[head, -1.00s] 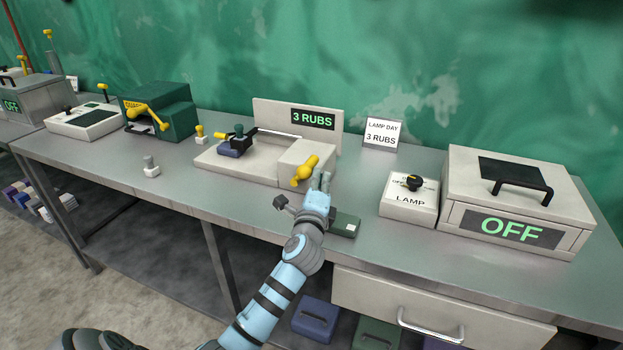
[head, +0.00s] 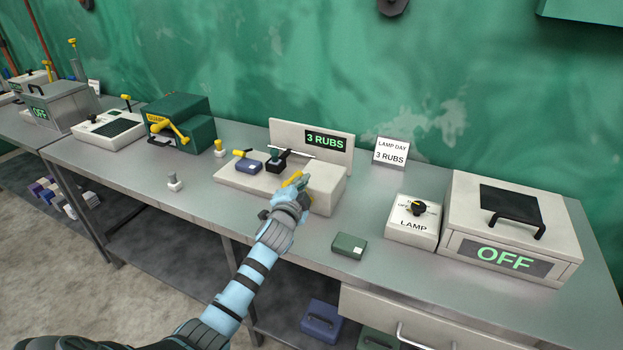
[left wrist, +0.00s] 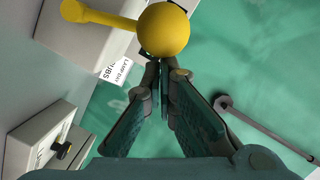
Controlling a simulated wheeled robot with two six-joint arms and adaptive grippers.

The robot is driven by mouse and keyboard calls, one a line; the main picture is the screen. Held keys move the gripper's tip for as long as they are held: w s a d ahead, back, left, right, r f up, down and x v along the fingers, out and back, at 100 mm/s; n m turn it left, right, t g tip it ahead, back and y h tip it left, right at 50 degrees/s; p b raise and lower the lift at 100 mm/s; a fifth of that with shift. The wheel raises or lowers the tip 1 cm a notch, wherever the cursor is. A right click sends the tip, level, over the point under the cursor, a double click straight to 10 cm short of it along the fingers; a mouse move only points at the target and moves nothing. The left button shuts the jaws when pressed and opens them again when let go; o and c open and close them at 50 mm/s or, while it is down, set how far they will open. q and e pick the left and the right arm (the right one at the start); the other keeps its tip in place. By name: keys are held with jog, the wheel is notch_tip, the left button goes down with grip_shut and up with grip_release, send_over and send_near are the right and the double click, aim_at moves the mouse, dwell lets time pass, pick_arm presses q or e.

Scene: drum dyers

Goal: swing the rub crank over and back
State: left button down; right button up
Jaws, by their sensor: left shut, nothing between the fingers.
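The yellow rub crank (head: 293,180) is on the near face of the pale rub machine (head: 325,190), whose display (head: 325,141) reads 3 RUBS. My left gripper (head: 295,188) is shut and empty at the crank, partly covering it. In the left wrist view the shut fingertips (left wrist: 161,68) are right at the crank's round yellow knob (left wrist: 164,30); whether they touch is unclear. A black rubbing carriage (head: 277,161) sits on the machine's rod, right of a blue block (head: 249,166). My right gripper is out of view.
A small green box (head: 349,245) lies on the bench right of my arm. Farther right are the lamp switch box (head: 412,222) and a lamp box (head: 511,235) reading OFF. A sign (head: 391,152) reads 3 RUBS. A green machine (head: 181,122) stands left; bare bench (head: 140,170) lies before it.

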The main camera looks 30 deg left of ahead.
aim_at(293, 177)
pick_arm(q)
jog(key=a+n+p, duration=0.1)
jog(key=a+n+h, duration=0.1)
jog(key=a, duration=0.1)
jog(key=shift+s+a+n+p, duration=0.2)
jog(key=shift+n+p, duration=0.1)
jog(key=shift+p, duration=0.1)
jog(key=shift+a+f+p, duration=0.3)
jog(key=shift+a+f, duration=0.05)
jog(key=shift+a, duration=0.3)
jog(key=d+r+p, duration=0.2)
jog(key=r+p, duration=0.1)
jog(key=shift+w+r, duration=0.1)
jog(key=shift+r, duration=0.05)
jog(key=v, duration=1)
jog(key=shift+d, duration=0.2)
jog(key=shift+w+r, duration=0.1)
